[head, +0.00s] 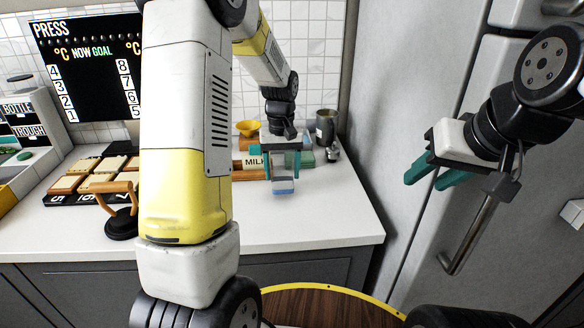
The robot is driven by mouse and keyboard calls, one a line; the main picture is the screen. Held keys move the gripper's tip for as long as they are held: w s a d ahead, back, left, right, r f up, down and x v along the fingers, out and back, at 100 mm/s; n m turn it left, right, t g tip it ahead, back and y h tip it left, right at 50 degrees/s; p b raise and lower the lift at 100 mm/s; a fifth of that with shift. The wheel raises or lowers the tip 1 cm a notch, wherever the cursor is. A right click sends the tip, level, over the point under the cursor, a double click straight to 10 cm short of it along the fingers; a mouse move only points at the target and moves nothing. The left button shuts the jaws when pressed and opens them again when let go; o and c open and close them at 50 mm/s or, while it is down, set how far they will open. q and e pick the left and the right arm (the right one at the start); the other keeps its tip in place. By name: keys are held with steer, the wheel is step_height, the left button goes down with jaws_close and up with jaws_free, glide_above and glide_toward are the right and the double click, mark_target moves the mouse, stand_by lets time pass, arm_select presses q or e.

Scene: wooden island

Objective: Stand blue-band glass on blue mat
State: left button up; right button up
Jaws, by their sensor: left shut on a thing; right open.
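My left gripper (283,173) points down over the back right of the white counter (320,215), with its teal fingers on either side of a small clear glass. The glass (284,188) shows a bluish band low down and looks upright; I cannot tell whether its base touches the counter. I cannot make out a blue mat; it may be hidden behind my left arm or the glass. My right gripper (432,180) is open and empty, in front of the grey fridge at the right.
A box marked MILK (255,162), a yellow bowl (249,128), a dark mug (326,127) and a small metal item (333,152) stand near the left gripper. Keyed blocks (88,182) and a wooden-handled press (120,205) lie left. The counter's front right is clear.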

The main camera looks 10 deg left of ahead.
arm_select(q)
steer(key=shift+f, duration=1.1)
steer(key=shift+f, duration=0.2)
steer(key=o, duration=1.6)
